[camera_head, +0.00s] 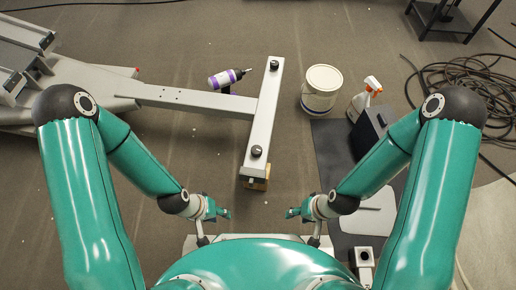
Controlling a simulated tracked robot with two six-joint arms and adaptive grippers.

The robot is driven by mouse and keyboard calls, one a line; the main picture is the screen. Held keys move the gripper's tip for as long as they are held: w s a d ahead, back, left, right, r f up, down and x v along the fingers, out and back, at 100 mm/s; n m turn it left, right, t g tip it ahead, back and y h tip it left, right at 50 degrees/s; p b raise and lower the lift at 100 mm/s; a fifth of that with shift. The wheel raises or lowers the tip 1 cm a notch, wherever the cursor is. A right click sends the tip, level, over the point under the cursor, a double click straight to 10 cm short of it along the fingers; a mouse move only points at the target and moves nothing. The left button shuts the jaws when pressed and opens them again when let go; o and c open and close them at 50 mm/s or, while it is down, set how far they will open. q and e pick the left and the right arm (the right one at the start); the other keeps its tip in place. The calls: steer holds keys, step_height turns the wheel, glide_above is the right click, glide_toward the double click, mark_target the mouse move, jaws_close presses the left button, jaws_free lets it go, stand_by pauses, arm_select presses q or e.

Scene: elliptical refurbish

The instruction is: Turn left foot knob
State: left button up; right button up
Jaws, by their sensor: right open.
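A grey crossbar (262,118) lies at the end of a long grey beam (185,99) of the elliptical. One black round foot knob (257,151) is on its near end. Another black knob (274,65) is on its far end. I cannot tell which is the left one. My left gripper (221,212) is below and left of the near knob, apart from it; its jaw opening is too small to read. My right gripper (295,212) is open and empty, below and right of the near knob.
A wooden block (259,184) is under the crossbar's near end. A purple-and-white drill (227,78) is left of the crossbar. A white bucket (321,88), a spray bottle (367,93) and a dark box (370,129) stand right. Coiled black hose (455,88) lies far right.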

steer(key=shift+o, duration=0.7)
steer(key=shift+s+d+r+p, duration=0.1)
steer(key=shift+d+r+p, duration=0.1)
steer(key=shift+p, duration=0.2)
steer(key=s+a+m+g+y+p, duration=0.4)
steer(key=m+y+p, duration=0.25)
steer(key=m, duration=0.35)
steer(key=w+d+r+m+t+y+p, duration=0.1)
steer(key=w+d+m+t+y+p, duration=0.1)
steer(key=w+m+t, duration=0.5)
steer(key=w+d+r+m+t+y+p, duration=0.2)
steer(key=w+m+t, duration=0.45)
steer(key=w, duration=0.25)
steer(key=shift+n, duration=0.35)
steer(key=b+x, duration=0.2)
steer(key=x, duration=1.4)
steer(key=shift+w+a+r+b, duration=0.1)
steer(key=shift+a+b, duration=0.05)
steer(key=shift+b, duration=0.15)
steer(key=shift+c, duration=0.3)
